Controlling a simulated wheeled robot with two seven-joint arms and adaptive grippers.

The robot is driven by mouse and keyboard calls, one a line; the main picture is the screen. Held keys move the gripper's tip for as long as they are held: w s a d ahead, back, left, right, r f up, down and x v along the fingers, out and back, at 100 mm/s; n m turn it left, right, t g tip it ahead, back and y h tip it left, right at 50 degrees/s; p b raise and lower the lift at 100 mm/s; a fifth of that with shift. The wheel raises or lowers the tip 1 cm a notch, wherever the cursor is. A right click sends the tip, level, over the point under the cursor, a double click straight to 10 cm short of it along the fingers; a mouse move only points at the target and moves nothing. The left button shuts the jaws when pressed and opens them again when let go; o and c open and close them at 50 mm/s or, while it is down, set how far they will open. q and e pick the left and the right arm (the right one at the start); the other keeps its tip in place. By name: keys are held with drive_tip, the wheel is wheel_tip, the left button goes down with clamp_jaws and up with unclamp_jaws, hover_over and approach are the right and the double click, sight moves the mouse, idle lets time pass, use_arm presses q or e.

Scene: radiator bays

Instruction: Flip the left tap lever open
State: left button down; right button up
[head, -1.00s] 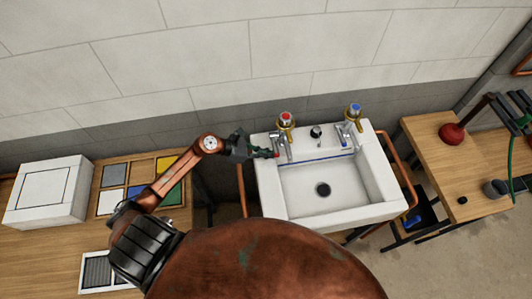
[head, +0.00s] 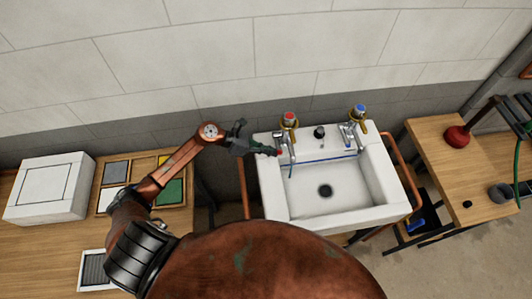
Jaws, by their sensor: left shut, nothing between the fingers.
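The left tap (head: 284,138), with a red-marked top, stands at the back left of the white sink (head: 269,183). A small red tip (head: 279,152), seemingly the end of its lever, shows on its left side. My left gripper (head: 264,149) is shut and empty at the sink's back left corner, with its fingertips close to the red tip. I cannot tell whether they touch. A thin blue-green line (head: 291,171) shows below the spout; I cannot tell if it is water. My right gripper is out of view.
The right tap (head: 350,134) has a blue-marked top, and a dark plug (head: 319,132) stands between the taps. A wooden bench with a white box (head: 48,187) is at left. Another bench at right holds a red plunger (head: 457,138). Copper rails flank the sink.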

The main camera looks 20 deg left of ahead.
sight(278, 148)
use_arm(q)
drive_tip(key=shift+w+r+n+g+h+b, duration=0.15)
drive_tip(key=shift+r+n+g+h+b, duration=0.25)
drive_tip(key=shift+r+n, duration=0.15)
drive_tip(key=shift+w+a+r+n+g+h+b, duration=0.2)
drive_tip(key=shift+r+n+g+h+b, duration=0.15)
drive_tip(key=shift+r+n+h+b, duration=0.15)
drive_tip(key=shift+w+a+r+n+g+h+b, duration=0.1)
drive_tip(key=shift+w+r+n+g+h+b, duration=0.05)
drive_tip(key=shift+r+n+g+h+b, duration=0.3)
drive_tip(key=shift+w+a+r+y+b, duration=0.2)
drive_tip(key=shift+w+r+b, duration=0.2)
drive_tip(key=shift+r, duration=0.2)
drive_tip(key=shift+w+a+r+y+b, duration=0.1)
drive_tip(key=shift+w+a+r+b, duration=0.15)
drive_tip(key=shift+r+b, duration=0.3)
drive_tip(key=shift+w+r, duration=0.2)
drive_tip(key=shift+r, duration=0.05)
